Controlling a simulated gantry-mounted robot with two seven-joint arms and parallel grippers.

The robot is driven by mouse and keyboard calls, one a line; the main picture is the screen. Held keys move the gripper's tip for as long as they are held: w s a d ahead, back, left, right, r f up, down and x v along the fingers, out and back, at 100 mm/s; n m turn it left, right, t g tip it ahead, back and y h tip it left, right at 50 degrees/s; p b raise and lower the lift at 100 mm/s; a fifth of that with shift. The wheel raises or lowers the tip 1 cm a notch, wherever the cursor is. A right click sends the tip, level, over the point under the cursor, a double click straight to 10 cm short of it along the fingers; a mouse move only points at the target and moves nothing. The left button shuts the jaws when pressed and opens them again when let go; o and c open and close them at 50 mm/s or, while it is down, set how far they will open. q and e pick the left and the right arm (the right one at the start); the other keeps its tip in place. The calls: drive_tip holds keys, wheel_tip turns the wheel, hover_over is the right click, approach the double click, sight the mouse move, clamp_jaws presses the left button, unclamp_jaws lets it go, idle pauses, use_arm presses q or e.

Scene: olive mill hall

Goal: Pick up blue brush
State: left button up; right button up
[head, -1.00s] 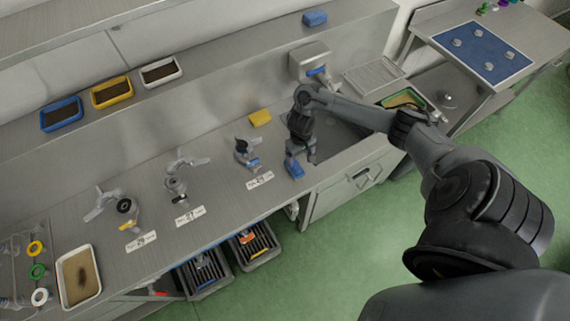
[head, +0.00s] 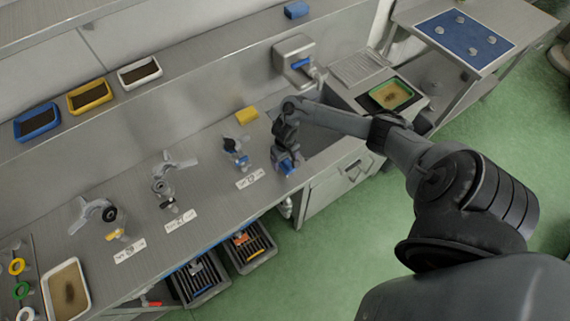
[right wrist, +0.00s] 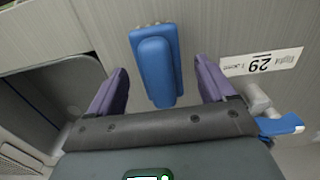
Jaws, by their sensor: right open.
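The blue brush (head: 286,167) lies on the steel bench at the sink's left edge, partly hidden by my right gripper in the head view. In the right wrist view the brush (right wrist: 155,65) is a blue block with a raised back, pointing away from me. It lies in the gap between the two purple fingers of my right gripper (right wrist: 161,88). The fingers are open, with clear space on both sides of the brush. My right gripper (head: 285,158) is over the brush in the head view. My left gripper is not in view.
A tap with a blue lever (head: 241,160) and a label card (head: 250,178) stand just left of the brush. A yellow block (head: 246,116) lies behind. A second blue block (head: 296,10) is on the upper ledge. The sink opening (head: 325,140) is at right.

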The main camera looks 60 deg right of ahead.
drive_tip(key=shift+f, duration=0.7)
drive_tip(key=shift+c, duration=0.2)
drive_tip(key=c, duration=1.1)
drive_tip(key=shift+r, duration=0.2)
